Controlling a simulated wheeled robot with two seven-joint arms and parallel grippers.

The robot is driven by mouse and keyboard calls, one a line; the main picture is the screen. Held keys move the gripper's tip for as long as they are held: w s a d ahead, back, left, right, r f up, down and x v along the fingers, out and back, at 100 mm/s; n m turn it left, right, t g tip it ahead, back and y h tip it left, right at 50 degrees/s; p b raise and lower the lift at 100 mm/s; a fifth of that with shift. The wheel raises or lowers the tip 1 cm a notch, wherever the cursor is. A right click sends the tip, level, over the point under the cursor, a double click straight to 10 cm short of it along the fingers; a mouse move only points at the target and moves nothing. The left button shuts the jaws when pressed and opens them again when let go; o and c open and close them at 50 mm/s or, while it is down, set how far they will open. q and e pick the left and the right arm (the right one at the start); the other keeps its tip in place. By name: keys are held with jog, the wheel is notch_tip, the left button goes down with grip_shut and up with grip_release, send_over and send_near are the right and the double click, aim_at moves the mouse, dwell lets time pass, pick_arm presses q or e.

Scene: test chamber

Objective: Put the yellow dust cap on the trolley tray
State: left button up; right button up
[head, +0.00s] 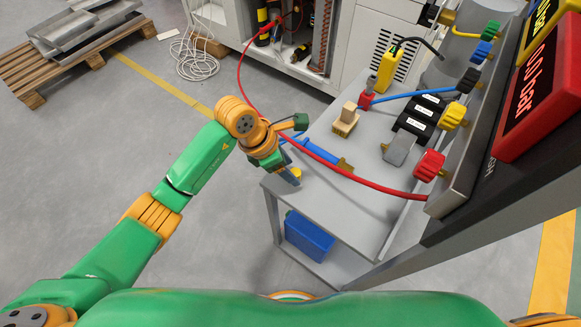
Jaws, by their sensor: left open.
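A yellow ribbed cap (452,115), which looks like the dust cap, sits on the upright panel at the right, between a black cap and a red cap. The grey trolley tray (345,205) is left of the panel. My left gripper (298,150) is open at the tray's near-left corner, well away from the yellow cap. A small yellow piece (296,173) shows by its lower finger; I cannot tell whether it is a separate thing. My right gripper is not in view.
On the tray are a blue tool (322,154), a wooden block (345,121), a yellow meter (388,68) and black labelled blocks (420,118). A red cable (375,184) crosses the tray to the panel. A blue bin (308,236) is below. The tray's near part is clear.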

pick_arm(q)
jog(key=v, duration=1.1)
jog(key=shift+s, duration=0.1)
